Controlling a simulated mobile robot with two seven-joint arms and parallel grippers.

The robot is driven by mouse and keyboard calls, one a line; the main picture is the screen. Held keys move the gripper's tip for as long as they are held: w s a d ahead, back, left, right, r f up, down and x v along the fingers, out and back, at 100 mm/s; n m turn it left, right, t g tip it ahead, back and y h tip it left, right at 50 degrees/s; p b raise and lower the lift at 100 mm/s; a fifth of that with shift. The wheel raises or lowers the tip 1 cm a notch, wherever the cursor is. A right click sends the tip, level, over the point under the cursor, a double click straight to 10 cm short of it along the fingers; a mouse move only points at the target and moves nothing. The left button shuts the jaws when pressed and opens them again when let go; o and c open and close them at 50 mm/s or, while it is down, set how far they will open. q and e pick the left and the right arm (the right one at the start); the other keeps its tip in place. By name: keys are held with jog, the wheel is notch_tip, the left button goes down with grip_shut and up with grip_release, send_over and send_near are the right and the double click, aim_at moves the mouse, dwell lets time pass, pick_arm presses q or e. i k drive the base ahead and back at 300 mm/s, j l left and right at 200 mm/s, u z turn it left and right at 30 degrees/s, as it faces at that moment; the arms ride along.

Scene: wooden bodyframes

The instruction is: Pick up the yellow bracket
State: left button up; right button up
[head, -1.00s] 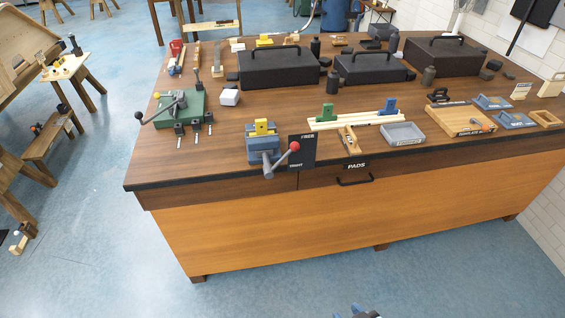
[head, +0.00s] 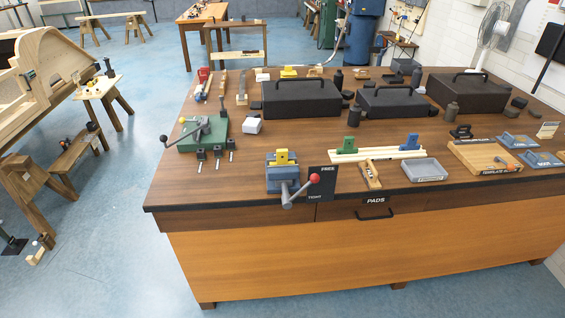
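A yellow bracket-like piece (head: 282,157) sits upright in the jaws of a blue vise (head: 283,175) at the front edge of the workbench (head: 240,194). The vise has a grey lever with a red ball, beside a black sign reading FREE and TIGHT. A second yellow piece (head: 288,72) lies at the back of the bench behind the black cases; it is too small to tell its shape. Neither of my grippers is in view.
A green fixture (head: 204,134) with a lever stands left of the vise. Cream rails with green and blue blocks (head: 378,154), a grey tray (head: 424,170) and a wooden template board (head: 484,156) lie to the right. Black cases (head: 301,98) fill the back. The blue floor (head: 110,240) at left front is open.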

aim_at(281, 154)
jog(key=i+j+z, duration=0.1)
jog(key=j, duration=0.25)
jog(key=i+j+z, duration=0.1)
jog(key=j, duration=0.3)
jog(key=i+j+z, duration=0.1)
jog(key=i+j, duration=0.15)
jog(key=i+j+z, duration=0.15)
jog(key=j, duration=0.35)
jog(key=j+z, duration=0.1)
jog(key=j, duration=0.3)
jog(key=i, duration=0.05)
